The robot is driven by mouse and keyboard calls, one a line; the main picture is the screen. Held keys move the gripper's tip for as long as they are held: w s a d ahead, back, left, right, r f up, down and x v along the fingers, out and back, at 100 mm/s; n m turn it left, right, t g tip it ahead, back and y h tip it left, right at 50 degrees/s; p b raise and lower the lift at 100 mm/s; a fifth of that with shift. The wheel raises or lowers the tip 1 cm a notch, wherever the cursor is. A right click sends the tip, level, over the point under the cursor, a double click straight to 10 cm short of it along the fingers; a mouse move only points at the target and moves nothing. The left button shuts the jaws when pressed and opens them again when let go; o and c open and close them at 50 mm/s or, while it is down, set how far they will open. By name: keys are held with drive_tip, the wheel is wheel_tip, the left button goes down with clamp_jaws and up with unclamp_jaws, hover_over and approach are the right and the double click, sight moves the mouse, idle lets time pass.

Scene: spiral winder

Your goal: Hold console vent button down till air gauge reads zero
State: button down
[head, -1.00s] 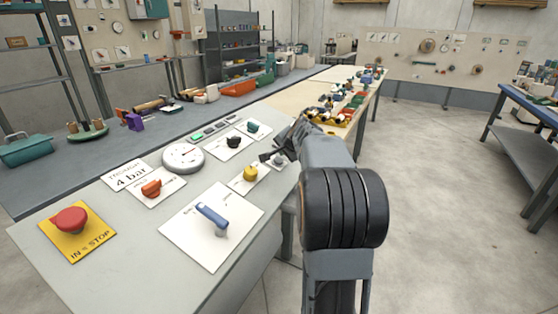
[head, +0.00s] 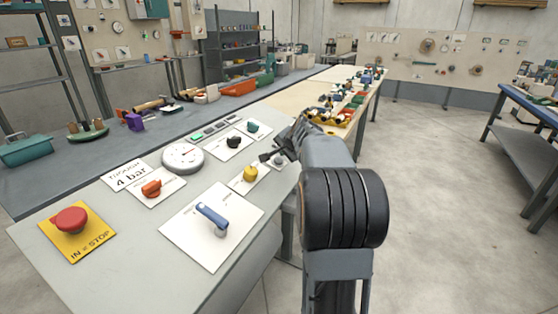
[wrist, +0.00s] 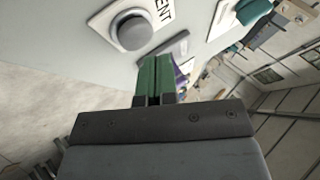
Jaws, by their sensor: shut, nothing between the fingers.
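The vent button (wrist: 132,32) is a round grey cap in a grey collar on a white plate, with the letters "ENT" beside it in the wrist view. My gripper's green fingers (wrist: 154,62) are shut and empty. In the wrist view the fingertips appear just beside the button, not over its cap; their height above the console is unclear. The air gauge (head: 183,157) is a round white dial on the console (head: 140,225); its reading is too small to tell.
Near the button are a yellow knob (head: 250,173), a black knob (head: 234,142) and a teal knob (head: 252,126). A blue lever (head: 212,216), an orange knob (head: 151,188) and a red stop button (head: 71,220) stand towards the front and left. Open floor lies right.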

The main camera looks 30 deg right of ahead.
drive_tip(key=shift+f, duration=0.2)
drive_tip(key=shift+w+a+f+b, duration=0.1)
drive_tip(key=shift+w+f+b, duration=0.05)
drive_tip(key=shift+f+b, duration=0.15)
drive_tip(key=shift+w+f+b, duration=0.1)
drive_tip(key=shift+f+b, duration=0.2)
drive_tip(key=shift+f, duration=0.1)
idle(2.4)
drive_tip(key=shift+r, duration=0.1)
idle(2.0)
drive_tip(key=shift+s+r+p, duration=0.25)
drive_tip(key=shift+r+p, duration=0.3)
drive_tip(key=shift+r, duration=0.2)
drive_tip(key=shift+s+d+r+p, duration=0.2)
drive_tip(key=shift+r+p, duration=0.3)
drive_tip(key=shift+r, duration=0.3)
drive_tip(key=shift+s+d+r+p, duration=0.1)
drive_tip(key=shift+s+r+p, duration=0.15)
drive_tip(key=shift+r+p, duration=0.45)
drive_tip(key=shift+s+d+r+p, duration=0.2)
drive_tip(key=shift+r+p, duration=0.15)
drive_tip(key=shift+r, duration=0.55)
